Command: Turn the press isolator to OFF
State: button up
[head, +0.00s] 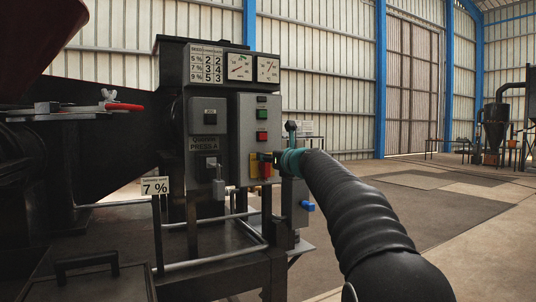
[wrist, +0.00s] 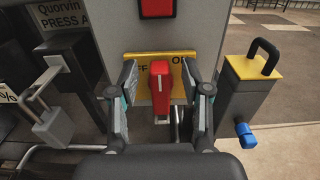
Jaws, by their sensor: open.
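The press isolator is a red handle (wrist: 160,88) on a yellow plate (wrist: 183,66), low on the grey control box of the press. In the wrist view the handle stands roughly upright. "ON" shows to the right of it, and lettering to its left is partly hidden by a finger. My gripper (wrist: 161,84) is open, with one finger on each side of the handle and a visible gap on both sides. In the head view, my gripper (head: 277,160) reaches the plate (head: 254,166) from the right and partly covers the handle.
A grey padlock (wrist: 56,128) hangs from a box at left. At right is a yellow-topped box (wrist: 252,68) with a black handle and a blue knob (wrist: 246,134). A red button (head: 262,136) and green button (head: 262,114) sit above the isolator. Open floor (head: 440,205) lies right.

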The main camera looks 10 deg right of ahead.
jog(key=shift+w+a, duration=0.15)
jog(key=shift+w, duration=0.3)
grip_shut()
